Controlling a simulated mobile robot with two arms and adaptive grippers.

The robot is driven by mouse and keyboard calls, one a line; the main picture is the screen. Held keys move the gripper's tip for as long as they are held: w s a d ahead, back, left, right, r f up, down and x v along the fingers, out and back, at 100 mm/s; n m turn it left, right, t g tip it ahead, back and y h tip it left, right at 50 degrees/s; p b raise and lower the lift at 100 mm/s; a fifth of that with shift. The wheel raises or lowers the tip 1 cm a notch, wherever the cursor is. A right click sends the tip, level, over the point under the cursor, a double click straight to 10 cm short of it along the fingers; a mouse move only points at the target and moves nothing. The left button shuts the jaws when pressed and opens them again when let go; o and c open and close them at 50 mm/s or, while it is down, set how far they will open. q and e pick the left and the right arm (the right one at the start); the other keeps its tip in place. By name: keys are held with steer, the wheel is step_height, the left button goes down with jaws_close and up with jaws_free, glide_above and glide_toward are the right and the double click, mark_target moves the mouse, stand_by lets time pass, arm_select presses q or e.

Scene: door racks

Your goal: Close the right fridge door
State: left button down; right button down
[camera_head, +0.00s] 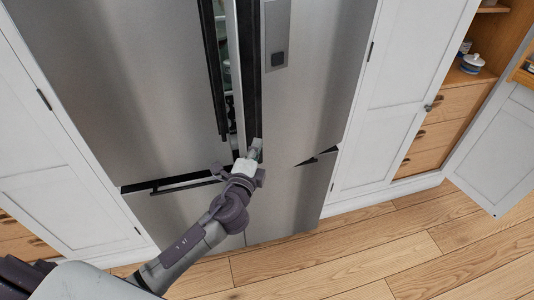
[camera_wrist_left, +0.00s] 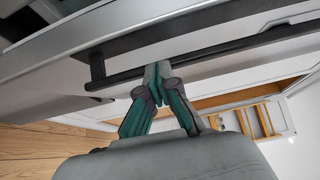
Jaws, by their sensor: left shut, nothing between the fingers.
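The right fridge door (camera_head: 315,90) is a steel panel with a grey recessed panel near its top. A dark vertical handle (camera_head: 251,70) runs along its left edge. It stands slightly ajar, and a narrow gap (camera_head: 226,75) beside it shows part of the fridge inside. My left gripper (camera_head: 256,146) is at the lower end of this handle. In the left wrist view its fingers (camera_wrist_left: 157,72) are shut and empty, close against a dark bar handle (camera_wrist_left: 200,55); I cannot tell whether they touch it. My right gripper is not in view.
The left fridge door (camera_head: 140,80) is a wide steel panel left of the gap. White cabinets (camera_head: 400,80) flank the fridge. At the far right, a white cabinet door (camera_head: 500,150) stands open beside wooden drawers (camera_head: 435,135). The wooden floor (camera_head: 400,245) in front is clear.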

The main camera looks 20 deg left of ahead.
arm_select(q)
steer(key=w+a+m+h+b, duration=0.1)
steer(key=w+a+h+b, duration=0.1)
steer(key=w+a, duration=0.6)
steer(key=a+h, duration=0.1)
steer(key=a, duration=0.2)
steer(key=shift+a+r+m, duration=0.15)
steer(key=shift+r+m, duration=0.05)
steer(key=shift+m, duration=0.2)
steer(key=shift+f, duration=0.1)
